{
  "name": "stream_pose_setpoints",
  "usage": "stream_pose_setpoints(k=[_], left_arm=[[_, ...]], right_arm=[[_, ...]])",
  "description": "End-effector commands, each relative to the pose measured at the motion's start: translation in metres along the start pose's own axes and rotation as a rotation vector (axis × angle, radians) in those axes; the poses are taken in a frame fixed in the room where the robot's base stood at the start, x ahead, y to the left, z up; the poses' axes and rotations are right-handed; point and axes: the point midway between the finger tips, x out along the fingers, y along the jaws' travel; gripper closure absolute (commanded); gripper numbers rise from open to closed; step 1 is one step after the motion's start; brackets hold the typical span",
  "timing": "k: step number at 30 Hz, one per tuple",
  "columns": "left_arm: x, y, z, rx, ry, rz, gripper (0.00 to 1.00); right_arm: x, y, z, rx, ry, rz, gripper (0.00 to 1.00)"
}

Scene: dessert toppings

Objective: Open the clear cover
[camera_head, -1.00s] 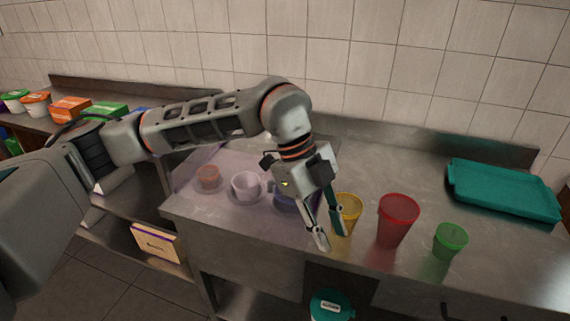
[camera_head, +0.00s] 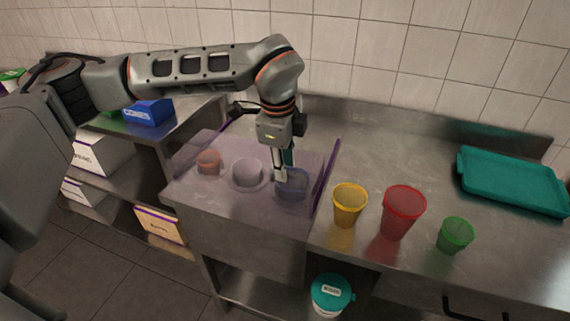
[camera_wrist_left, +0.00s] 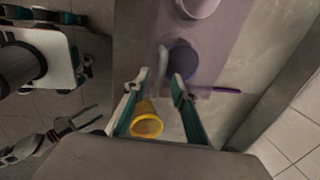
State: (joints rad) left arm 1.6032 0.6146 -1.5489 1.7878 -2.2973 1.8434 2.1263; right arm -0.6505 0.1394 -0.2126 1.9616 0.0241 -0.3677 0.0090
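The clear cover (camera_head: 326,180) is a purple-tinted see-through box with darker purple edges. It stands over a row of bowls on the metal counter. It also shows in the left wrist view (camera_wrist_left: 222,35), with a dark purple bar (camera_wrist_left: 222,90) at its end. My left gripper (camera_head: 284,172) points down near the cover's right end, in front of the blue bowl (camera_head: 293,188). In the left wrist view it (camera_wrist_left: 160,82) is open and empty; contact with the cover cannot be told. My right gripper (camera_wrist_left: 97,116) is open and empty at lower left.
A pink bowl (camera_head: 247,172) and an orange bowl (camera_head: 208,162) sit under the cover. Yellow (camera_head: 348,205), red (camera_head: 402,213) and green (camera_head: 455,236) cups stand to its right. A teal tray (camera_head: 512,182) lies at the back right. A tiled wall stands behind.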

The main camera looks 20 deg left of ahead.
Motion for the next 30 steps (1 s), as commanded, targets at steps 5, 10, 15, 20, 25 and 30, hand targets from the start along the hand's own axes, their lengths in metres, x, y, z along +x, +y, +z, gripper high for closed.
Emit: stream_pose_setpoints(k=[5,10,15,20,25,30], left_arm=[[0.008,0.000,0.000,0.001,0.000,0.001,0.74],[0.009,0.000,0.000,0.001,0.001,0.000,0.74],[0.009,0.000,0.000,0.001,0.001,0.001,1.00],[0.009,0.000,0.000,0.000,0.001,0.001,1.00],[0.010,-0.006,0.000,-0.002,0.001,0.000,1.00],[0.016,-0.030,0.000,-0.004,0.000,-0.002,1.00]], right_arm=[[-0.001,0.000,-0.001,0.000,0.000,0.000,0.60],[-0.001,0.000,-0.001,0.000,0.001,0.000,0.60],[0.000,0.000,-0.002,0.000,0.001,0.000,0.60],[0.000,0.001,-0.002,0.000,0.002,0.001,0.60],[0.001,0.000,0.000,0.000,0.002,0.001,0.60],[0.005,-0.001,0.006,0.000,0.001,0.000,0.60]])
